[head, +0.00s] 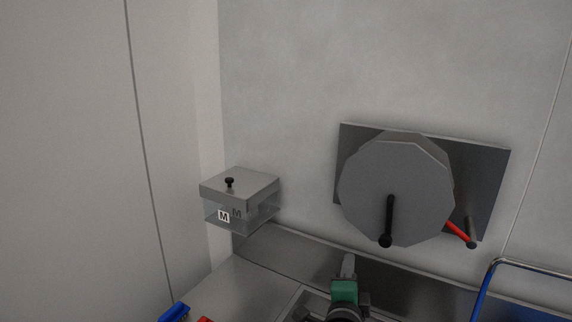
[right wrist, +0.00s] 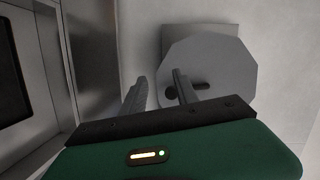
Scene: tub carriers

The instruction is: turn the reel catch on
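The reel is a grey many-sided disc (head: 385,185) on a dark metal plate (head: 482,170) fixed to the wall. A black crank handle (head: 389,220) sticks out of its face. My left gripper is not in view.
A clear box with a steel lid (head: 240,188), a black knob and an M label stands at left near the wall corner. A blue panel with a metal rail (head: 510,285) is at lower right. Blue (head: 174,313) and red items are cut off at the bottom edge.

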